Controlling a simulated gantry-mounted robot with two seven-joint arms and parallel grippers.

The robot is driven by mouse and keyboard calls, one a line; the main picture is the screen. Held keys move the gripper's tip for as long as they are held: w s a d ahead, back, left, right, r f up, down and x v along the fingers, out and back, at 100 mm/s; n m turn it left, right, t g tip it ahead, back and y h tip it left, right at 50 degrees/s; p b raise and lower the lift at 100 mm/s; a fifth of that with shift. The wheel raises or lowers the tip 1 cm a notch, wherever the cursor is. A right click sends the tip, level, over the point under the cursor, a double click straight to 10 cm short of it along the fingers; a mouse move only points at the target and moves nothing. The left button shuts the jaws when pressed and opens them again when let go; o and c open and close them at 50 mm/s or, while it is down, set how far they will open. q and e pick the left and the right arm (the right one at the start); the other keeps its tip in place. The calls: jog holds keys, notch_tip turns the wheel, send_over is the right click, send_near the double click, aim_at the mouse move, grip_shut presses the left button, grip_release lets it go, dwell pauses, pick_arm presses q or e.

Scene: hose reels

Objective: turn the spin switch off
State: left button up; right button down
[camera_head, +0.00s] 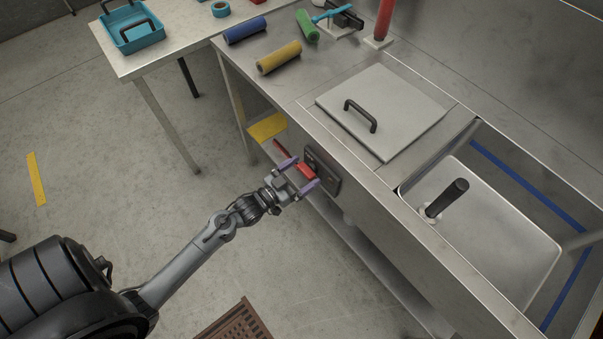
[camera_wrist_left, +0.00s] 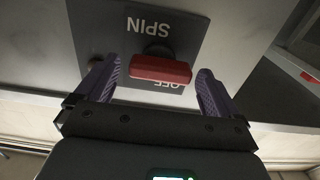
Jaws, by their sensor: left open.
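The spin switch is a red knob (camera_head: 306,171) on a dark plate (camera_head: 322,168) on the front face of the metal bench. In the left wrist view the red knob (camera_wrist_left: 160,69) lies crosswise, below the upside-down word SPIN on the plate (camera_wrist_left: 185,28). The word OFF is partly hidden behind the knob. My left gripper (camera_head: 302,174) is open at the switch, with its purple fingers on either side of the knob. In the left wrist view the fingers (camera_wrist_left: 158,90) stand apart from the knob's ends. My right gripper is not in view.
The bench top holds a grey lid (camera_head: 400,105) with a black handle, a sink basin (camera_head: 500,235), and blue (camera_head: 245,30) and yellow (camera_head: 279,57) rollers. A side table carries a teal tray (camera_head: 132,28). A brown crate (camera_head: 236,322) sits on the floor.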

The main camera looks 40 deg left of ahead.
pick_arm(q)
jog(key=c, duration=1)
jog(key=shift+c, duration=0.2)
